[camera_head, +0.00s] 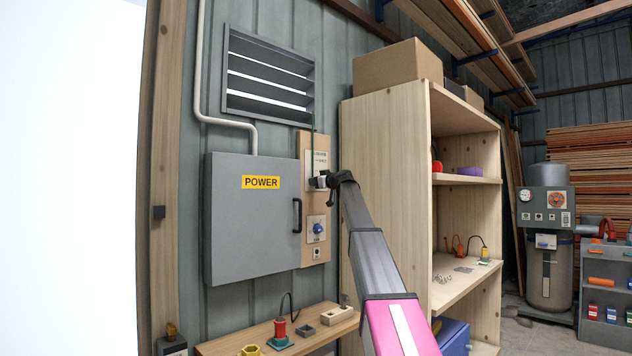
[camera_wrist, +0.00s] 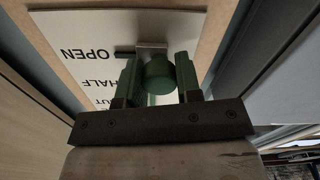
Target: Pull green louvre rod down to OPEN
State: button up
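The green louvre rod (camera_head: 313,125) hangs from the louvre (camera_head: 268,78) along a white label plate. The louvre slats are tilted, with bright gaps between them. In the wrist view the rod's round green knob (camera_wrist: 157,76) sits between the two fingers of my gripper (camera_wrist: 158,78), which appear to press on it from both sides. HALF and a partly hidden word are lower in the picture. In the head view my gripper (camera_head: 322,181) is at the plate's lower part.
A grey POWER box (camera_head: 250,220) is left of the rod, with a blue knob (camera_head: 317,228) below the plate. A wooden shelf unit (camera_head: 385,150) stands close on the right. A bench (camera_head: 235,345) with small parts lies below.

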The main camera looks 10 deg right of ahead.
jog(key=o, duration=0.4)
jog(key=shift+f, duration=0.3)
jog(key=shift+o, duration=0.2)
jog(key=shift+r, duration=0.1)
jog(key=shift+s+d, duration=0.15)
jog(key=shift+s, duration=0.05)
jog(key=v, duration=1)
jog(key=shift+s, duration=0.15)
